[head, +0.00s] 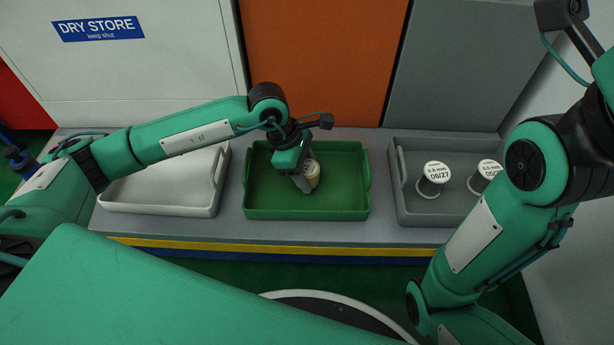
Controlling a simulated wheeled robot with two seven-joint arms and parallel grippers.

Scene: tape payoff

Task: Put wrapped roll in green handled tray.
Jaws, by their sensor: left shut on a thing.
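The green handled tray (345,203) sits in the middle of the grey counter. My left gripper (303,185) reaches down into it and is shut on the wrapped roll (313,174), a small tan and whitish cylinder. The roll is inside the outline of the tray, low over its floor. I cannot tell whether it touches the floor. The gripper hides part of the roll's left side. My right arm comes in at the right, and its gripper is not in view.
A white tray (160,208) stands left of the green one. A grey tray (399,188) at the right holds two white-topped spools (432,178) labelled 06/27, partly behind my right arm. The right part of the green tray is clear. Cabinet doors (312,60) stand behind the counter.

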